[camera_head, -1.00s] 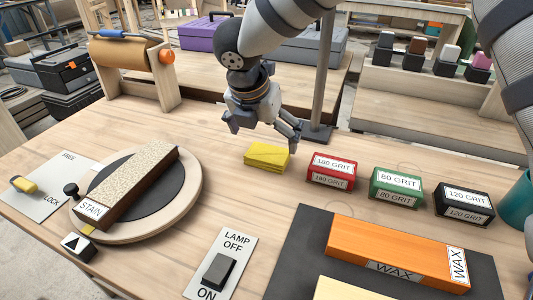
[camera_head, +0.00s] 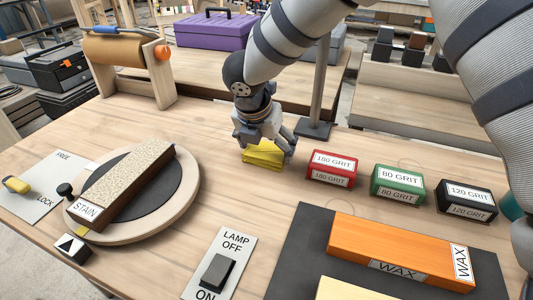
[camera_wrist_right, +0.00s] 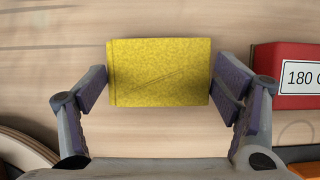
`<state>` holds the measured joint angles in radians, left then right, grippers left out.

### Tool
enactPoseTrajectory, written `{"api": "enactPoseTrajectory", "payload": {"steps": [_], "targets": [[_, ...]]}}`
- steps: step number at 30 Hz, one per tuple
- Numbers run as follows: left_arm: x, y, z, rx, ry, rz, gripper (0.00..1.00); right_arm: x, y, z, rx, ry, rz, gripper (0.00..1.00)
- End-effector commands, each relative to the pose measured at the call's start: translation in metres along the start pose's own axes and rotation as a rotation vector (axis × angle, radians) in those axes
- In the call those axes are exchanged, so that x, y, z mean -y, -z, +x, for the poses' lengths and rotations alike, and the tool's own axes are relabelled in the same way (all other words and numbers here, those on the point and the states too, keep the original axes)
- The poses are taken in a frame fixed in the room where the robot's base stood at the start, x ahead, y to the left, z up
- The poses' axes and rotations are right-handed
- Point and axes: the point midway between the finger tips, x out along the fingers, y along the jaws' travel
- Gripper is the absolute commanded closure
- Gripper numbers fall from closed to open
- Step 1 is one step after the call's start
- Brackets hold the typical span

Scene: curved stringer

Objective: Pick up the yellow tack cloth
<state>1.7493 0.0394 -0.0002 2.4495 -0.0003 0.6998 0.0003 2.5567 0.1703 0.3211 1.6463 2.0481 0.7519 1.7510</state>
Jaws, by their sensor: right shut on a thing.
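The yellow tack cloth (camera_head: 262,155) is a folded yellow pad on the wooden bench, left of the red 180 grit block. My right gripper (camera_head: 266,144) is down over it, with its fingers at either side of the cloth. In the right wrist view the cloth (camera_wrist_right: 160,72) lies between the two fingers of the right gripper (camera_wrist_right: 160,88), which is shut on it. The cloth still appears to rest on the bench. My left gripper is not in view.
The red 180 grit block (camera_head: 331,168) stands close to the right of the gripper, with green (camera_head: 397,184) and black (camera_head: 465,199) blocks beyond. A round turntable (camera_head: 188,195) bearing a stain-labelled piece is at left. A lamp post (camera_head: 320,80) rises just behind the gripper.

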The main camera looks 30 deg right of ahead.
Motion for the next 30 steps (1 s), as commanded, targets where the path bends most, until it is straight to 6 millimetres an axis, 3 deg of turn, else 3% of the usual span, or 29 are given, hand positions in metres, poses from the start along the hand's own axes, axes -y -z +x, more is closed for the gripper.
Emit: {"api": "enactPoseTrajectory", "payload": {"steps": [5,11,18,24,30], "targets": [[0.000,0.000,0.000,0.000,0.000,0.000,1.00,0.000,-0.001,-0.001,-0.001,0.001,0.001,0.45],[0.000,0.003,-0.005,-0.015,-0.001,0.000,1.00,-0.001,-0.014,-0.032,0.002,-0.004,0.004,0.45],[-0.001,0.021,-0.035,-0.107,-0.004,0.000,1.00,0.022,0.009,-0.120,0.012,-0.014,0.001,0.45],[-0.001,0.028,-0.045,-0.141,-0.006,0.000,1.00,0.041,0.050,-0.153,0.004,-0.005,0.000,0.45],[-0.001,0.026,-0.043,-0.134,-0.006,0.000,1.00,0.051,0.069,-0.167,-0.002,0.002,-0.001,0.45]]}}
